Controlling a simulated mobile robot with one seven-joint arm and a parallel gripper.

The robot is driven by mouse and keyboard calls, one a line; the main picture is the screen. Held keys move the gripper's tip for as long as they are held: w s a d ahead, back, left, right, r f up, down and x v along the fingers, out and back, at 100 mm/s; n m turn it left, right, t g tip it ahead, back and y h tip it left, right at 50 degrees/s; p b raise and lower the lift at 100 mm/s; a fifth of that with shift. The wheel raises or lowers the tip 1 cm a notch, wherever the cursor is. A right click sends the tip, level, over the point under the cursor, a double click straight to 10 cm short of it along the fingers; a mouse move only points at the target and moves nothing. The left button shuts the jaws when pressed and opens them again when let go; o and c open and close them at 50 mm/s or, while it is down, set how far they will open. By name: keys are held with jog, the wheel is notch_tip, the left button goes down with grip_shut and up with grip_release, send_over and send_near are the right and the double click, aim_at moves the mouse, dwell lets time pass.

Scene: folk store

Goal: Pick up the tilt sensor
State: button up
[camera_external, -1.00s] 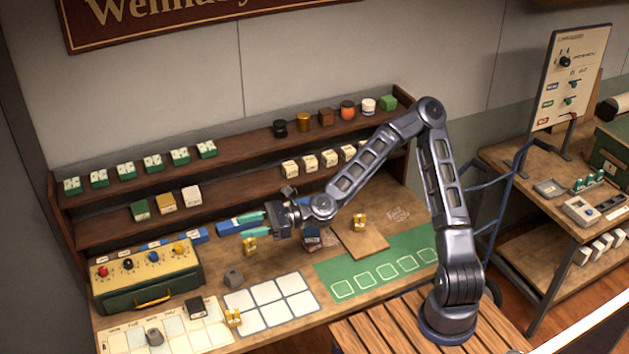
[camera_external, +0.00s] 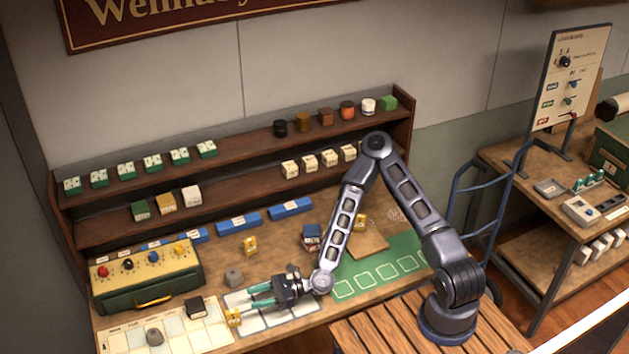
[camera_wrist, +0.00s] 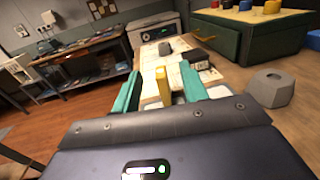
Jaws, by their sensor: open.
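No readable label marks the tilt sensor. A small yellow part (camera_external: 233,317) stands at the left front edge of the white-squared mat (camera_external: 268,317). In the wrist view a yellow part (camera_wrist: 163,86) shows between my teal fingers, a little beyond them. My gripper (camera_external: 251,295) is low over the mat, open and empty, pointing left towards this part; it also shows in the wrist view (camera_wrist: 158,84). Other similar yellow parts stand farther back, one (camera_external: 250,246) behind the mat and one (camera_external: 360,222) by the wooden board.
A grey nut-shaped block (camera_external: 234,276) stands behind my gripper. A black box (camera_external: 196,307) and a grey lump (camera_external: 155,337) sit on the paper chart (camera_external: 120,340) to the left. A control box (camera_external: 148,280) with knobs stands behind them. Blue bins (camera_external: 239,222) line the back.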

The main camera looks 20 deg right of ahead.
aim_at(226, 312)
notch_tip(226, 312, down, 4)
jog(key=shift+r, duration=0.1)
jog(key=shift+a+f, duration=0.2)
jog(key=shift+a, duration=0.05)
jog(key=a, duration=0.5)
jog(key=shift+w, duration=0.35)
jog(key=shift+s+a, duration=0.15)
jog(key=shift+a, duration=2.5)
jog(key=shift+c, duration=0.2)
grip_shut()
